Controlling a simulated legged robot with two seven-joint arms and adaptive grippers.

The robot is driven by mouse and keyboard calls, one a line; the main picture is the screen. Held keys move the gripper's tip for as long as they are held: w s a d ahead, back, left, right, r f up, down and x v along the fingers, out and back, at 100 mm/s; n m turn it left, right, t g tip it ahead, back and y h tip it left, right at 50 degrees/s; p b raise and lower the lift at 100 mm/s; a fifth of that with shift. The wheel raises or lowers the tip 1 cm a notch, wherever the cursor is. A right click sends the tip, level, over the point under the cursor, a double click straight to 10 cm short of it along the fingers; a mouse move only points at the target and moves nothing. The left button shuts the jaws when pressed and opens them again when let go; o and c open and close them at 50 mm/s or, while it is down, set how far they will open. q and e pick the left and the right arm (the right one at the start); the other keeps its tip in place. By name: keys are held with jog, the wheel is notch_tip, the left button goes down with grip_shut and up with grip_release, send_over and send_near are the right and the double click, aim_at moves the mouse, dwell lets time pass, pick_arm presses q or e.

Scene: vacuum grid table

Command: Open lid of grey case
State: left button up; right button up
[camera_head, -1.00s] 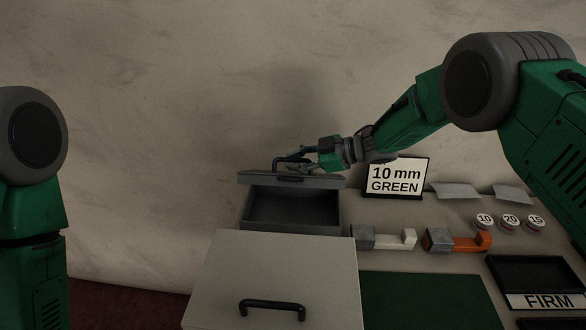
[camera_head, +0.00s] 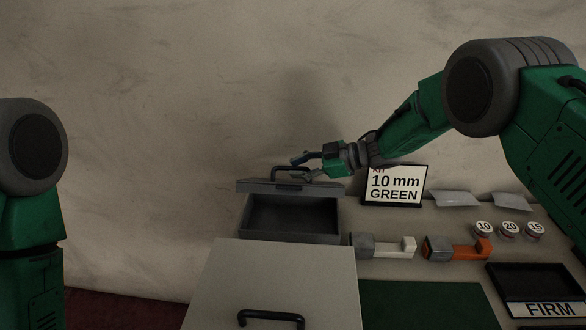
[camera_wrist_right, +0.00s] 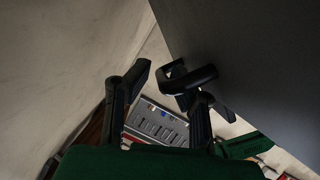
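The grey case (camera_head: 290,238) stands open at the back of the table in the head view, its dark inside showing empty. Its lid (camera_head: 258,187) is raised above the back of the box, with a black handle (camera_head: 274,170) on it. My right gripper (camera_head: 303,165) is at the handle, its fingers apart. In the right wrist view the open fingers (camera_wrist_right: 168,95) show, with the handle (camera_wrist_right: 178,77) close by the right finger and the lid (camera_wrist_right: 245,50) as a dark panel. I cannot tell whether the finger touches the handle. My left gripper is out of view.
A pale box (camera_head: 285,275) with a black handle stands in front of the case. To the right are a sign (camera_head: 395,186), grey-white (camera_head: 385,247) and grey-orange (camera_head: 455,249) blocks, a green mat (camera_head: 425,305), round labelled pots (camera_head: 509,229) and a black tray (camera_head: 525,272).

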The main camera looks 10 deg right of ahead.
jog(key=v, duration=1)
jog(key=shift+s+d, duration=0.1)
jog(key=shift+d, duration=0.35)
jog(key=shift+a, duration=0.1)
